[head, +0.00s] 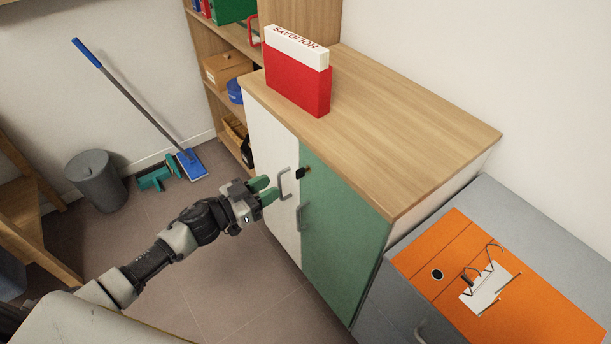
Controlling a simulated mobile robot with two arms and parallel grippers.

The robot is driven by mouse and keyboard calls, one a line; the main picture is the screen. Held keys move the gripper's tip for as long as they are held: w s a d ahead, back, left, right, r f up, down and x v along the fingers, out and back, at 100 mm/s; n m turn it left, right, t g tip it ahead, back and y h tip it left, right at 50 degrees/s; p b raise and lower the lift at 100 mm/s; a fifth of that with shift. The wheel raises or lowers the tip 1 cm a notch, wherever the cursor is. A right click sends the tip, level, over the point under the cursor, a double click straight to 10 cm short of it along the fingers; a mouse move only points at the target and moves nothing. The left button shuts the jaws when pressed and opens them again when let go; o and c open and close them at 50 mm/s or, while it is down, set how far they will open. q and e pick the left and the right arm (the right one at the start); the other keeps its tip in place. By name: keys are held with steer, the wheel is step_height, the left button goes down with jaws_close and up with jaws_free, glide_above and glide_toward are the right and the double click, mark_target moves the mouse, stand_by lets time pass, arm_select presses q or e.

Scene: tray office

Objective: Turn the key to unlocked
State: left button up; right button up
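A small key with a black head (300,173) sits in a brass-coloured lock at the top left corner of the green cabinet door (340,230). It is too small to tell which way the key is turned. My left gripper (266,190) has green fingertips and is left of the key, in front of the white door (262,145) and close to its handle (285,184). Its fingers look apart, with nothing visible between them. Whether it touches the handle cannot be told. My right gripper is not in view.
The green door has its own handle (298,216). A red and white box (298,88) stands on the wooden cabinet top (400,120). An orange binder (465,240) lies on a grey cabinet (530,215) at right. A bin (96,182) and a blue mop (190,163) stand at left.

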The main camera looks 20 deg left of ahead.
mark_target(296, 172)
arm_select(q)
steer(key=x, duration=1)
jaws_close()
